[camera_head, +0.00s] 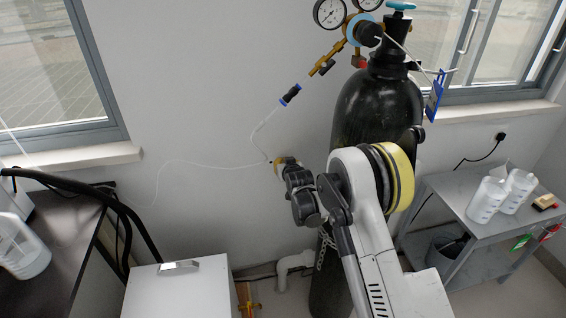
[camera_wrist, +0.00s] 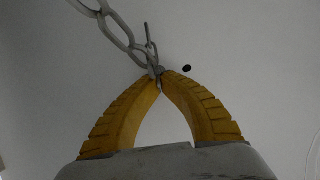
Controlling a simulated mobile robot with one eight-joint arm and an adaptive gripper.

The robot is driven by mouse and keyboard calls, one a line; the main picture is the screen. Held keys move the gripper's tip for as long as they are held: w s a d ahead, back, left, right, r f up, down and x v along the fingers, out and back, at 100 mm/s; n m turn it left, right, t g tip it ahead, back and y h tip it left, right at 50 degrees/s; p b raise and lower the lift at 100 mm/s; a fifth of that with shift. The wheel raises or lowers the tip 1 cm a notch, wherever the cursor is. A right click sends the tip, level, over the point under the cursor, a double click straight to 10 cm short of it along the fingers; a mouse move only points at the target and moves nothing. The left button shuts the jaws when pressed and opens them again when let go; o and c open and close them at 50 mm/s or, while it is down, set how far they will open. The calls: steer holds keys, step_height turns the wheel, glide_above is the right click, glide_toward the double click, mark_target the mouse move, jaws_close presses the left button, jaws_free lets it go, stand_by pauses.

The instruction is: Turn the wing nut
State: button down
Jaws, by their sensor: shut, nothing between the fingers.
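I cannot make out a wing nut for certain in either view. My gripper (camera_head: 280,162) is in front of the wall, left of the black gas cylinder (camera_head: 372,112). In the wrist view its two yellow ribbed fingers (camera_wrist: 160,76) meet at the tips, with nothing held between them. A grey metal chain (camera_wrist: 122,32) comes down from the top left in that view and ends at the fingertips. Whether it touches them I cannot tell. A small dark spot (camera_wrist: 186,68) shows on the pale surface beside the tips.
A brass regulator with gauges (camera_head: 330,12) sits atop the cylinder. A thin white tube (camera_head: 263,122) hangs near my gripper. A grey side table (camera_head: 465,215) with white jugs stands right. A dark counter (camera_head: 65,255) and white box (camera_head: 180,290) stand left.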

stand_by(0.8)
steer(key=c, duration=1.5)
jaws_free()
steer(key=shift+o, duration=0.2)
steer(key=v, duration=1.2)
